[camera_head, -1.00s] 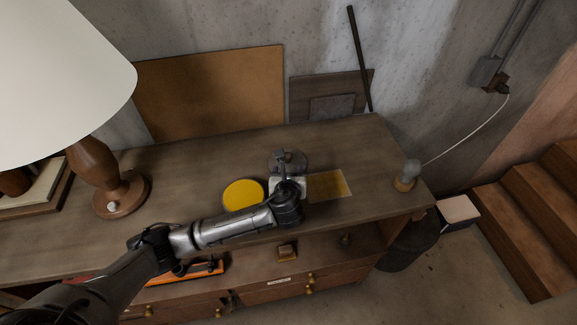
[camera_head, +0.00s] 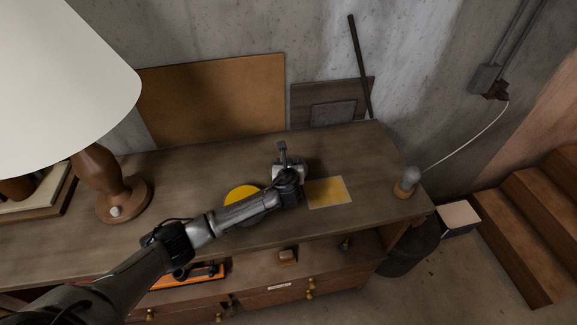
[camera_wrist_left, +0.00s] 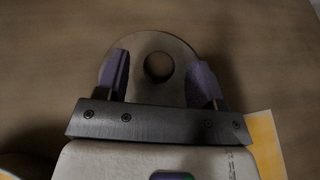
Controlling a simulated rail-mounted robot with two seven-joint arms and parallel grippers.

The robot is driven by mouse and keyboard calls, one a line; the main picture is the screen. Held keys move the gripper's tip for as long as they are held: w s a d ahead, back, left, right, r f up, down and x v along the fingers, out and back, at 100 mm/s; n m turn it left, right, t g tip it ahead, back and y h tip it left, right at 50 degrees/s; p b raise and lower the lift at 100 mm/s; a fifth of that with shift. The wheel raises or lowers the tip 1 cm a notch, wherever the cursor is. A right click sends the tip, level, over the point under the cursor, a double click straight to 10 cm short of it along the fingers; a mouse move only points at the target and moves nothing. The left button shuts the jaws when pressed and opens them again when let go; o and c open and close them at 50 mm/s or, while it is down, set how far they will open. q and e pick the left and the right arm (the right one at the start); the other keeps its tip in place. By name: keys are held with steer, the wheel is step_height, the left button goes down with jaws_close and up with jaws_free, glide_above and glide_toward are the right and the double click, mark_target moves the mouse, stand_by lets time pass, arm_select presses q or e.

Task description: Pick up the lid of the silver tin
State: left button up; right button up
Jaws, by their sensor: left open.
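In the left wrist view, a round pale grey metal disc (camera_wrist_left: 150,41) with a dark round spot near its middle shows beyond and between my fingers. It looks like the lid of the silver tin; the tin's side is not visible. My left gripper (camera_wrist_left: 161,62) is open, with one finger on each side of the dark spot. I cannot tell whether the fingers touch the disc. In the head view, my left gripper (camera_head: 282,150) is over the middle of the wooden bench top and hides most of what lies beneath it. My right gripper is not in view.
A yellow disc (camera_head: 238,192) lies left of the gripper, partly under my arm. A yellow sheet (camera_head: 330,191) lies to the right. A lamp (camera_head: 115,200) stands at left and a bulb on a wooden base (camera_head: 405,190) near the right edge. The rear bench top is mostly clear.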

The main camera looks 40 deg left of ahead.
arm_select(q)
steer(key=shift+x, duration=1.25)
jaws_close()
steer(key=shift+r, duration=0.15)
